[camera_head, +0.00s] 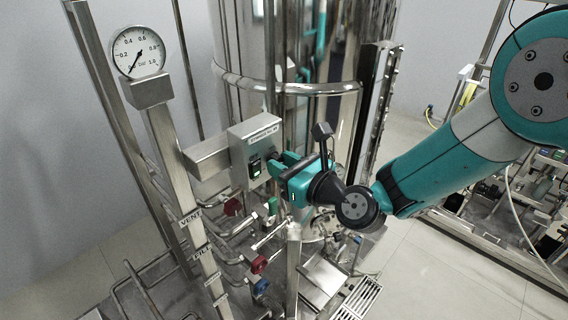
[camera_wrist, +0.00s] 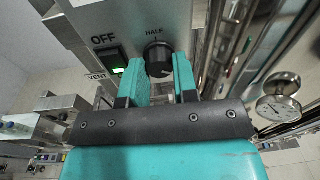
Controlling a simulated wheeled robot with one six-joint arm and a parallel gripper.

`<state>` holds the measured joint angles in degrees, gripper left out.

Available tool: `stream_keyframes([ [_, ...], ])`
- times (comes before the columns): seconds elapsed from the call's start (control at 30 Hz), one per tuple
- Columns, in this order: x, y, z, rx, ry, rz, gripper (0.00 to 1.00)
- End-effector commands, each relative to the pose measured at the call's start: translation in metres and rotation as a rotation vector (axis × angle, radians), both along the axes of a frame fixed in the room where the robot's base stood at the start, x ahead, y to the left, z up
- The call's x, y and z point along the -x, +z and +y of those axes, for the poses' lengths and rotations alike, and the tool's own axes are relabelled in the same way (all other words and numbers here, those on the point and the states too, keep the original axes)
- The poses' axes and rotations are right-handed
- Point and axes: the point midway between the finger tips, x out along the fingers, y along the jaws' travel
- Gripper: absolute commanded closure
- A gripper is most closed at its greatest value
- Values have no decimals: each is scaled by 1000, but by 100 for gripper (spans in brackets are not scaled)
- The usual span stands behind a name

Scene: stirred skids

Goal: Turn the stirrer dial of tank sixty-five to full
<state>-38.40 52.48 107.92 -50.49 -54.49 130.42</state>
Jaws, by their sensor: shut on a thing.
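The stirrer dial (camera_wrist: 158,57) is a round black knob on a grey control box (camera_wrist: 180,14) in the wrist view. HALF is printed above it and OFF to its upper left. A pale mark shows near the knob's top, toward HALF; its exact angle is hard to read. My gripper (camera_wrist: 161,74) has its two teal fingers on either side of the knob, shut on it. In the head view the control box (camera_head: 240,143) has a label too small to read, and my gripper (camera_head: 280,166) reaches its front from the right, hiding the dial.
A green-lit switch (camera_wrist: 112,62) sits left of the dial. A steel tank (camera_head: 290,62) stands behind the box. A round gauge (camera_head: 138,51) tops a post at left. Pipes with red valve handles (camera_head: 259,264) crowd below. Open floor (camera_head: 440,270) lies at right.

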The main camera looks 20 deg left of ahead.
Motion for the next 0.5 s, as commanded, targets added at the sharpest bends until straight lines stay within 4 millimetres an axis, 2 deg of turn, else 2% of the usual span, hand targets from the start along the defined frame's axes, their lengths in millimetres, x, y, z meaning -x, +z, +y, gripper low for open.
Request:
stream_keyframes([
  [0.13,1,-1,0,1,3,3,96],
  [0.17,1,-1,0,1,3,3,66],
  [0.23,1,-1,0,1,2,2,50],
  [0.27,1,-1,0,1,2,2,47],
  [0.5,0,0,0,1,1,1,47],
])
